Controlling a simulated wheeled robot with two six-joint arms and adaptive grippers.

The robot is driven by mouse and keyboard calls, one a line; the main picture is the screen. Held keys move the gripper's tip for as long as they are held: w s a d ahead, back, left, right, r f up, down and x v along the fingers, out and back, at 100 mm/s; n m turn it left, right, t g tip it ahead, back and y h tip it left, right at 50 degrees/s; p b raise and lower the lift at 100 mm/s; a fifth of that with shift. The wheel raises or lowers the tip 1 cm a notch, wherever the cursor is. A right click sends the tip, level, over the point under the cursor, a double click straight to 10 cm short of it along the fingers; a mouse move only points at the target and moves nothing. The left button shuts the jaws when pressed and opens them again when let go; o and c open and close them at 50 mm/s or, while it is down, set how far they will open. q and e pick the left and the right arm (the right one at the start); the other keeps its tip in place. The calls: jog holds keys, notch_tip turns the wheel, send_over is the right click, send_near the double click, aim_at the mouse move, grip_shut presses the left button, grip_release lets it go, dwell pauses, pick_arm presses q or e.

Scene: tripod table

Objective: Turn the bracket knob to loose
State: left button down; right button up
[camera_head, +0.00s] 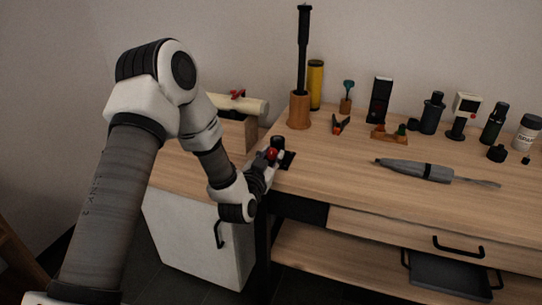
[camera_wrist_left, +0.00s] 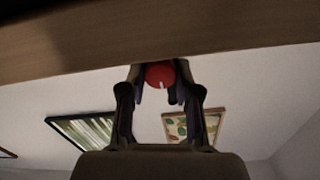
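The bracket knob is a red round knob (camera_head: 271,154) on a dark bracket piece (camera_head: 287,159) at the left end of the workbench. It also shows in the left wrist view as a red disc (camera_wrist_left: 160,74) with a short white mark near its lower edge. My left gripper (camera_head: 269,159) is at the knob, its fingers (camera_wrist_left: 160,80) on both sides of it and seemingly touching it. Part of the knob and most of the bracket are hidden by the gripper. My right gripper is not in view.
The workbench (camera_head: 340,165) holds a wooden holder with a black post (camera_head: 299,110), a yellow cylinder (camera_head: 316,85), a grey pen-like tool (camera_head: 425,171) and several bottles at the back right. A white cabinet (camera_head: 190,235) stands below left.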

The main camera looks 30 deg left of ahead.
pick_arm(q)
jog(key=shift+n, duration=0.5)
jog(key=n+b, duration=0.2)
jog(key=n, duration=0.2)
jog(key=shift+f+n, duration=0.1)
jog(key=shift+n, duration=0.2)
jog(key=n+b, duration=0.2)
jog(key=n, duration=0.2)
jog(key=shift+a+n, duration=0.1)
jog(key=shift+n, duration=0.2)
jog(key=n+b, duration=0.3)
jog(key=n, duration=0.2)
jog(key=shift+f, duration=0.1)
jog(key=n+b, duration=0.2)
jog(key=n, duration=0.2)
jog(key=shift+n, duration=0.4)
jog(key=c, duration=0.8)
grip_release()
jog(key=shift+s, duration=0.1)
